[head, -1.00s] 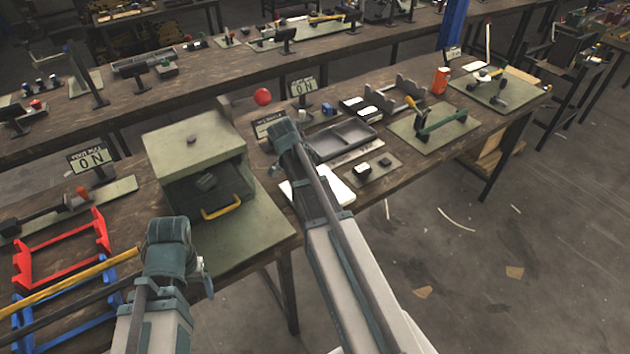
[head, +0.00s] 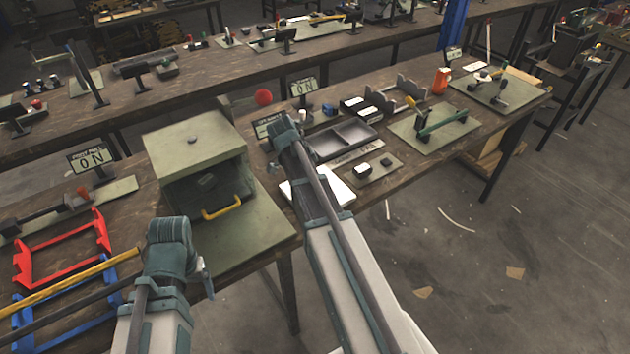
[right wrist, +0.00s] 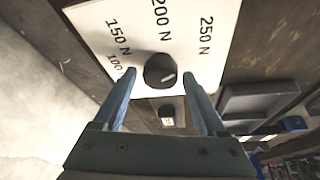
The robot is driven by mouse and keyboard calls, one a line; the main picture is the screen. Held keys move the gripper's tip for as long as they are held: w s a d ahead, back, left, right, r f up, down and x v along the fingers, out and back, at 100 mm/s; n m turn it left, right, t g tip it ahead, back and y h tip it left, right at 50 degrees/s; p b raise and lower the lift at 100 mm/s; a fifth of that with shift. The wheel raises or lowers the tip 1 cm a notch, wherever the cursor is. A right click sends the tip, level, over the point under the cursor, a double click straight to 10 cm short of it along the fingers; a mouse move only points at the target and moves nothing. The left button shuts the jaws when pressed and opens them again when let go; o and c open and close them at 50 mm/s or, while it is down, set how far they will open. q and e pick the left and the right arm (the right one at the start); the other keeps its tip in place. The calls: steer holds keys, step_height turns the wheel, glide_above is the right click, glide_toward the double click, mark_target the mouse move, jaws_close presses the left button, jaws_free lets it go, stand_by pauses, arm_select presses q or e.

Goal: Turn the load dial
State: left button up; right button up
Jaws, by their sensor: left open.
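The load dial is a round black knob (right wrist: 160,71) with a white pointer mark, on a white plate (right wrist: 110,22) printed 100 N, 150 N, 200 N and 250 N. In the head view my right arm hides that gripper. My left gripper (head: 204,277) is open and empty, low beside the bench edge.
A green-grey box with a yellow handle (head: 222,207) stands left of my right arm. Red (head: 62,248) and blue frames lie at the left. A grey tray (head: 340,140) and an orange object (head: 441,80) are on the bench to the right. The floor at right is open.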

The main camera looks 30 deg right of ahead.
steer(key=shift+o, duration=0.4)
steer(key=shift+r+p, duration=0.3)
steer(key=shift+p, duration=0.05)
steer(key=shift+a+r+p, duration=0.25)
steer(key=shift+r+p, duration=0.25)
steer(key=a, duration=0.4)
steer(key=w+a, duration=0.1)
steer(key=a, duration=0.2)
steer(key=w+a, duration=0.1)
steer(key=a, duration=0.3)
steer(key=shift+w+a+f+b, duration=0.25)
steer(key=shift+a+b, duration=0.05)
steer(key=shift+a, duration=0.05)
steer(key=shift+d, duration=0.1)
steer(key=d, duration=0.3)
steer(key=s+d, duration=0.1)
steer(key=d, duration=0.3)
steer(key=s+d, duration=0.1)
steer(key=d, duration=0.3)
steer(key=shift+s+d+f, duration=0.1)
steer(key=shift+s, duration=0.05)
steer(key=shift+s+d+f, duration=0.1)
steer(key=shift+d, duration=0.25)
steer(key=shift+d+f+b, duration=0.1)
steer(key=shift+f+b, duration=0.25)
steer(key=shift+b, duration=0.2)
